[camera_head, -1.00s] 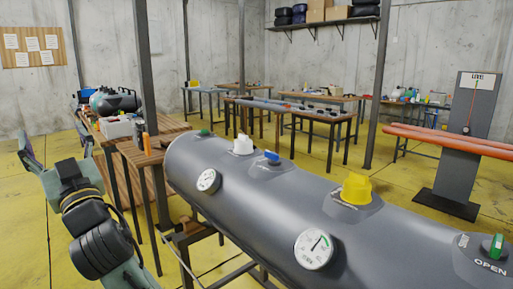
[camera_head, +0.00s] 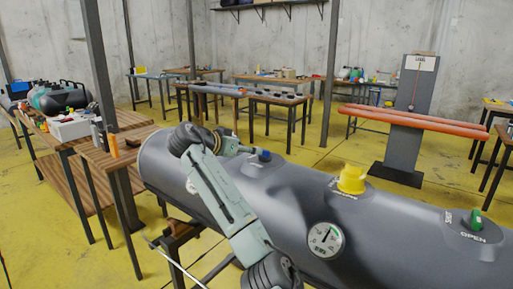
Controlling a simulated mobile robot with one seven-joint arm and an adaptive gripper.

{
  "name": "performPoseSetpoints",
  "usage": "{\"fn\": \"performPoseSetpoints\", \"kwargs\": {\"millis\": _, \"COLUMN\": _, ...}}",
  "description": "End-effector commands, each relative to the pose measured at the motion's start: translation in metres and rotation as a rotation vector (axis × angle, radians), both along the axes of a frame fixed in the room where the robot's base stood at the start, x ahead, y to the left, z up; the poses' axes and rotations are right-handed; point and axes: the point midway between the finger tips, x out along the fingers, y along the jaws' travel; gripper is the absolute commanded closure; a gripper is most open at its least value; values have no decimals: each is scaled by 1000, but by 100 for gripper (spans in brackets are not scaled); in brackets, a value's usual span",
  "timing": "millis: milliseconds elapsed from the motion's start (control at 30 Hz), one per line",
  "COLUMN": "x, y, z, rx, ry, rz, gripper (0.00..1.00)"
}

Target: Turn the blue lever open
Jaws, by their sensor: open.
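The picture is too small to tell whether a fingertip touches the lever. My arm hides the left part of the tube's top.
Along the tube to the right are a yellow cap (camera_head: 351,179), a gauge (camera_head: 325,240) and a green lever (camera_head: 476,219) beside the word OPEN. A wooden table (camera_head: 95,165) stands at left. A grey stand with orange tubes (camera_head: 415,130) is behind.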

Motion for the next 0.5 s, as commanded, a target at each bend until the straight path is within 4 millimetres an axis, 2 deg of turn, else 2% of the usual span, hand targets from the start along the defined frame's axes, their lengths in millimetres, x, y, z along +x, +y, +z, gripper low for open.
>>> {"fn": "performPoseSetpoints", "kwargs": {"millis": 500, "x": 65, "y": -46, "z": -31, "rx": -2, "ry": 2, "rz": 4, "gripper": 28}}
